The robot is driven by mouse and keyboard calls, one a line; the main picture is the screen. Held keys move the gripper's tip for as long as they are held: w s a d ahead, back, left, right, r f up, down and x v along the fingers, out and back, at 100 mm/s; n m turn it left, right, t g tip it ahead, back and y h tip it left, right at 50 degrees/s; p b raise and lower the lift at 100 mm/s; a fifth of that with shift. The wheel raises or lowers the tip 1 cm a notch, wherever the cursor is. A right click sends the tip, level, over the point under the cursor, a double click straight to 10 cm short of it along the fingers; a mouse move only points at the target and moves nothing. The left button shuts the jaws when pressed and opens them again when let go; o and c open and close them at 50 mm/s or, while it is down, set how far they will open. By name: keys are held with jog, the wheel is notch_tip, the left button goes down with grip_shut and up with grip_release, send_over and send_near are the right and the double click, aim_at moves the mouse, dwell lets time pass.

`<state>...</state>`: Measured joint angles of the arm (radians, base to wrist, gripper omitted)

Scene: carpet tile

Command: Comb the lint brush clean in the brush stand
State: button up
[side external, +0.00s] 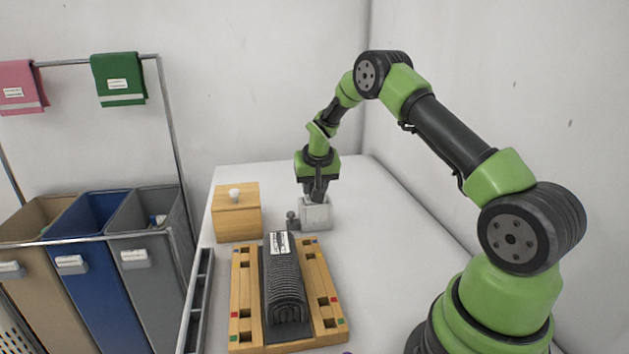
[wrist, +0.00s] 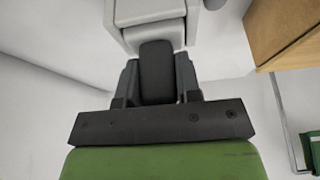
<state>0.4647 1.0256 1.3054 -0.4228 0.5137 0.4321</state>
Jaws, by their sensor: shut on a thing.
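The brush stand (side external: 316,215) is a light grey block at the far end of the white table, with a small dark knob at its left. My gripper (side external: 317,194) points down right over it. In the wrist view my gripper (wrist: 157,66) is shut on a dark, rounded handle, which I take for the lint brush (wrist: 157,80). The handle's far end meets the opening of the stand (wrist: 150,12). The brush's head and bristles are hidden, so I cannot tell how deep it sits.
A wooden box (side external: 237,222) with a white knob stands left of the stand. In front, a wooden board (side external: 243,290) carries a dark ribbed carpet piece (side external: 283,285) with a label. A grey rail (side external: 197,300) runs along the left. Laundry bins (side external: 85,240) stand beyond. The table's right is clear.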

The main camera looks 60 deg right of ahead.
jog(key=o, duration=1)
jog(key=v, duration=1)
